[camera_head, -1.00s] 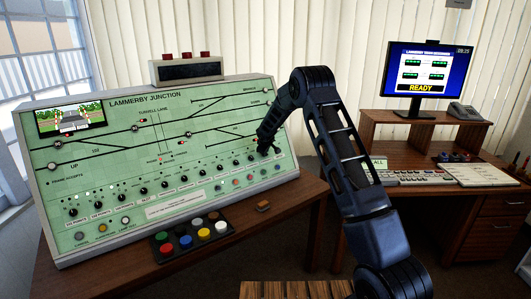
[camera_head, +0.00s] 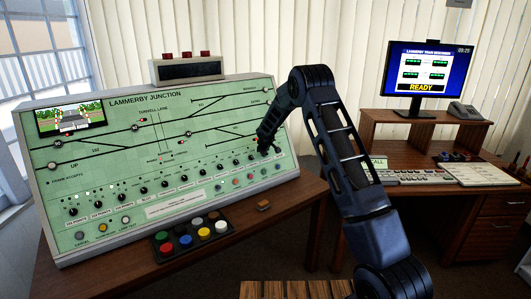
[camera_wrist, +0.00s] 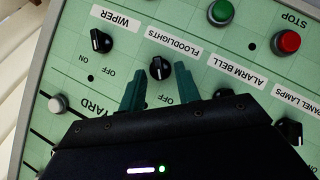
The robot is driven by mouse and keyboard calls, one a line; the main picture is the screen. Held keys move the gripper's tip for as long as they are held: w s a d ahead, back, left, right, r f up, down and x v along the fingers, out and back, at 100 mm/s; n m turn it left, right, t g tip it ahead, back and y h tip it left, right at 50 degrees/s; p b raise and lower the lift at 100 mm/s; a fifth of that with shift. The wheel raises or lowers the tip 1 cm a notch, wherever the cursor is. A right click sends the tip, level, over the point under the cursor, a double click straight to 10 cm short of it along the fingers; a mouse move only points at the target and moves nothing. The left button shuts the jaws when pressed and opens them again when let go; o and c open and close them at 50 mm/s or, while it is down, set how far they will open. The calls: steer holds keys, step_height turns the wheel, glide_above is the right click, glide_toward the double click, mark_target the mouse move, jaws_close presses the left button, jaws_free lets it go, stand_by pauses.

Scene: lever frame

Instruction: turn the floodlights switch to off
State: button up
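The floodlights switch (camera_wrist: 160,68) is a small black rotary knob with a pale pointer mark, under an upside-down FLOODLIGHTS label (camera_wrist: 172,42) in the wrist view. My gripper (camera_wrist: 160,88) is open, with one green finger on each side of the knob. The fingertips are close to the panel; I cannot tell whether they touch the knob. In the head view my gripper (camera_head: 265,150) is at the right end of the green panel (camera_head: 120,190) and covers the knob there.
The wiper knob (camera_wrist: 101,40) is on the left in the wrist view, with ON and OFF marked beneath it. The alarm bell knob (camera_wrist: 222,94) is close to the right finger. A green button (camera_wrist: 221,12) and red button (camera_wrist: 287,41) are nearby.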

steer(key=v, duration=1)
steer(key=shift+r, duration=0.2)
steer(key=shift+s, duration=0.1)
steer(key=s+d+r+m+g+h, duration=0.1)
steer(key=s+d+r+m, duration=0.2)
steer(key=s+d+r, duration=0.9)
steer(key=s+d+r+m, duration=0.4)
steer(key=s+d+r, duration=0.45)
steer(key=s, duration=0.45)
steer(key=s+d+f+m+g, duration=0.1)
steer(key=s+d+m, duration=0.1)
steer(key=s, duration=1.4)
steer(key=s+d+f+m+g, duration=0.1)
steer(key=s+d+m, duration=0.2)
steer(key=s, duration=1.4)
steer(key=d, duration=0.2)
steer(key=shift+s+d+y, duration=0.2)
steer(key=shift+d+y, duration=0.1)
steer(key=shift+y, duration=0.1)
steer(key=shift+f, duration=0.1)
